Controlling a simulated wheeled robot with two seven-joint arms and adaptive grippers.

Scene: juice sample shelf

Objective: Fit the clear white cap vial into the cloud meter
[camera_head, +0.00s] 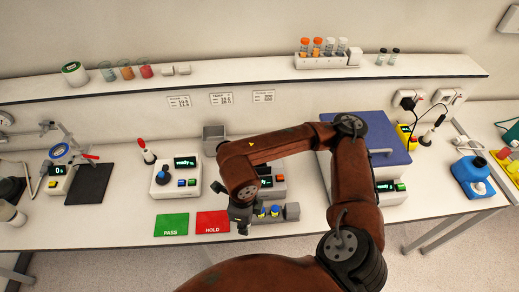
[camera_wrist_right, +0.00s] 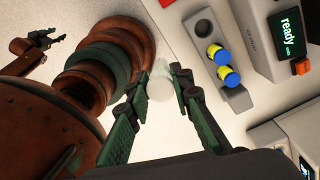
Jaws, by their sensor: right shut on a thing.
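My right gripper (camera_wrist_right: 158,90) is shut on a pale, whitish vial (camera_wrist_right: 160,80) in the right wrist view, held between both fingertips. Its clear body is hard to make out. In the head view the right gripper (camera_head: 243,220) hangs by the left end of a grey rack; the vial cannot be made out there. The likely cloud meter (camera_wrist_right: 259,40) is a white box with a green "ready" screen and an orange button. In the head view my arm partly hides this meter (camera_head: 279,184), and its port is not visible. My left gripper (camera_wrist_right: 42,41) shows small at upper left; its jaw state is unclear.
The grey rack (camera_wrist_right: 238,100) holds two blue-capped vials and has an empty hole. Green PASS (camera_head: 171,225) and red HOLD (camera_head: 213,223) mats lie left. Another meter (camera_head: 176,193) stands behind PASS. A blue-lidded device (camera_head: 368,140) stands right. Several vials stand on the shelf (camera_head: 220,80).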

